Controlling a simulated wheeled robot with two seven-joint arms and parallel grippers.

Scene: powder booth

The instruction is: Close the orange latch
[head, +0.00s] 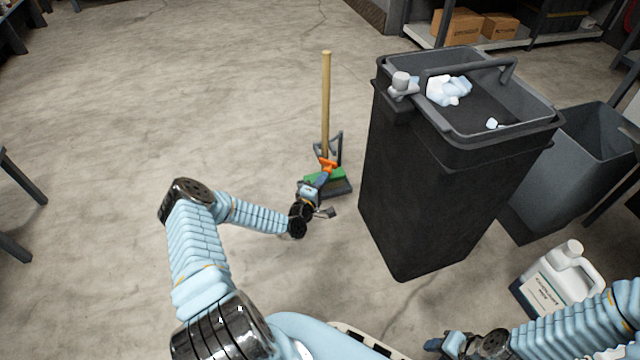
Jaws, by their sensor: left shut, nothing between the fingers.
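A small orange piece (328,164), which looks like the latch, shows at the foot of an upright wooden broom handle (326,100), just above green bristles (335,181). Dark grey bracket-like parts (336,147) stand around and above it. My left gripper (322,177) is shut and empty, reaching up from the wrist to right below the orange piece. It overlaps the piece in view, and I cannot tell whether they touch. The latch's exact position is too small to read. My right gripper (434,344) is low at the bottom edge, far from the latch, and its fingers are unclear.
A tall black bin (425,200) with crumpled white waste (447,90) stands close right of the broom. A grey tub (585,165) and a white jug (560,280) are farther right. A shelf with cardboard boxes (458,26) is behind. Floor left of the broom is clear.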

